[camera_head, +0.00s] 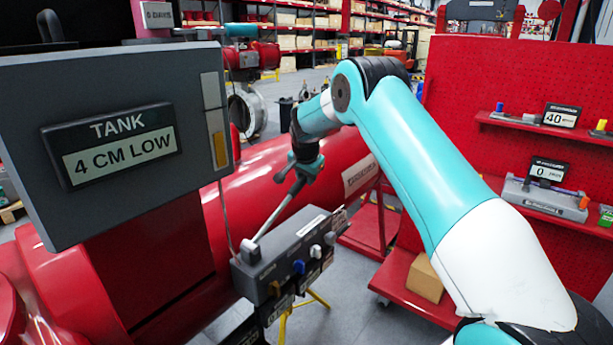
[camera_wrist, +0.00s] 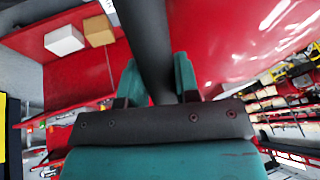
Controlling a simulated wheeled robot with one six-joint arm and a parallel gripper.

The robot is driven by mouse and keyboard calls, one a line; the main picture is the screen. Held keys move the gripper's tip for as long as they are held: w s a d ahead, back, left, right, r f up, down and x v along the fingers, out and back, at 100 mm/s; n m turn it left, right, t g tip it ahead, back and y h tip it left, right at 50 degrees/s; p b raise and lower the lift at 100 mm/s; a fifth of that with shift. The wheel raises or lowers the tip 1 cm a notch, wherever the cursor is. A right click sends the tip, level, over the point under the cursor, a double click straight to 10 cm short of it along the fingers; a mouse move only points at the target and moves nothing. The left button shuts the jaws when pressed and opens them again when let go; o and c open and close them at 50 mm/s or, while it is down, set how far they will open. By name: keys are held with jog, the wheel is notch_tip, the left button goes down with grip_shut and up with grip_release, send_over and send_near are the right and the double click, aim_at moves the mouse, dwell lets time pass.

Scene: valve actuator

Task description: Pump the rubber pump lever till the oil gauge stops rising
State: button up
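The pump lever is a thin grey rod (camera_head: 278,211) rising at a tilt from a light pivot (camera_head: 251,250) on the dark grey control block (camera_head: 283,258). Its upper end meets my gripper (camera_head: 307,168). In the wrist view the thick black rubber grip of the lever (camera_wrist: 147,35) runs between the two teal fingers of my gripper (camera_wrist: 158,80), which sit close against both sides. The oil gauge (camera_head: 215,120) is a tall strip on the grey panel, with amber in its lower part. The tank sign (camera_head: 112,144) beside it reads "TANK 4 CM LOW".
Blue (camera_head: 298,267) and white knobs stand on the control block's front. A large red pipe (camera_head: 265,180) lies behind the lever. At right, a red pegboard stand (camera_head: 540,80) carries shelves with small displays reading 40 and 0. A cardboard box (camera_head: 425,279) sits low on it.

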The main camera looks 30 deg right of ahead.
aim_at(308, 215)
grip_shut()
jog(key=f+y+b, duration=0.1)
jog(key=f, duration=0.2)
jog(key=d+f+g+y+b, duration=0.1)
jog(key=f+y, duration=0.1)
jog(key=f, duration=0.2)
jog(key=w+d+f+y+b, duration=0.1)
jog(key=f, duration=0.3)
jog(key=shift+d+m+g+b, duration=0.25)
jog(key=shift+m+g+b, duration=0.15)
jog(key=shift+s+f+y, duration=0.1)
jog(key=shift+f+y, duration=0.4)
jog(key=shift+f, duration=0.05)
jog(key=shift+a, duration=0.1)
jog(key=o, duration=0.6)
grip_release()
jog(key=shift+c, duration=0.2)
jog(key=shift+r, duration=0.1)
jog(key=v, duration=1.7)
jog(key=shift+r+b, duration=0.2)
jog(key=shift+b, duration=0.2)
